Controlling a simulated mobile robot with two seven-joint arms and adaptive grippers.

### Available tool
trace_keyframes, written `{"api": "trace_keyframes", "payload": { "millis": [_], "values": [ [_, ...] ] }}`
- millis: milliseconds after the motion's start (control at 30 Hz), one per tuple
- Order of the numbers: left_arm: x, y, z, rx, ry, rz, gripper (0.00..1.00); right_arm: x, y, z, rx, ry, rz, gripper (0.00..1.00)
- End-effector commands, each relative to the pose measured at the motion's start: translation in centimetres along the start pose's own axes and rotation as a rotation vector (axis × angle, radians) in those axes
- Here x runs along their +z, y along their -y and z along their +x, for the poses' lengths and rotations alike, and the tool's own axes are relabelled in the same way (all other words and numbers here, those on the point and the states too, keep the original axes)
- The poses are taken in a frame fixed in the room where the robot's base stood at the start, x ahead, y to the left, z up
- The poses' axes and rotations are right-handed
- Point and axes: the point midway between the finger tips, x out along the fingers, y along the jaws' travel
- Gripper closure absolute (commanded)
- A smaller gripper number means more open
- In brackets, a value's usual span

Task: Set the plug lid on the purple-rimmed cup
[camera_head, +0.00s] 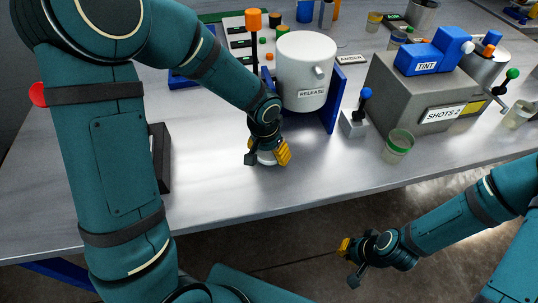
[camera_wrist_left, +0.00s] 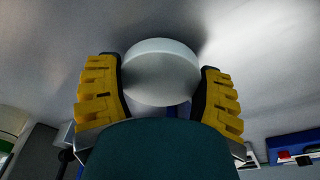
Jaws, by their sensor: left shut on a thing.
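My left gripper (camera_head: 268,156) is low over the front of the metal table, in front of the white tank. Its yellow fingers (camera_wrist_left: 160,95) are shut on a round white lid (camera_wrist_left: 160,70), one finger on each side. In the head view only a pale bit of the lid (camera_head: 266,158) shows under the gripper; I cannot tell whether it touches the table. A small cup with a bluish-purple rim (camera_head: 396,41) stands at the back, left of the blue TINT block; its rim colour is hard to be sure of. My right gripper (camera_head: 349,260) hangs off the table's front edge; its jaw opening is unclear.
The white RELEASE tank (camera_head: 306,70) with blue side plates is behind my left gripper. A blue-knobbed lever (camera_head: 355,120), a green-rimmed cup (camera_head: 398,145) and the grey SHOTS 2 box (camera_head: 405,95) stand to the right. The table's front (camera_head: 230,205) is clear.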

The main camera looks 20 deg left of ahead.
Motion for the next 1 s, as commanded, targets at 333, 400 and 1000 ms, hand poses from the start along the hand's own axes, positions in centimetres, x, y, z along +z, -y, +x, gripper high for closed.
{"api": "trace_keyframes", "payload": {
  "millis": [333, 400, 1000],
  "values": [
    [0.2, 0.0, 1.1, 0.0, -0.001, 0.0, 0.47, -0.1, -0.1, 0.3, 0.0, -0.002, 0.0, 1.0],
    [0.2, 0.0, 1.3, 0.0, -0.001, 0.0, 0.47, -0.1, -0.2, 0.6, 0.0, -0.003, 0.0, 1.0],
    [0.0, 0.0, -0.7, 0.0, -0.005, -0.001, 0.0, 0.0, 0.1, -0.2, 0.0, 0.0, 0.0, 1.0]
  ]
}}
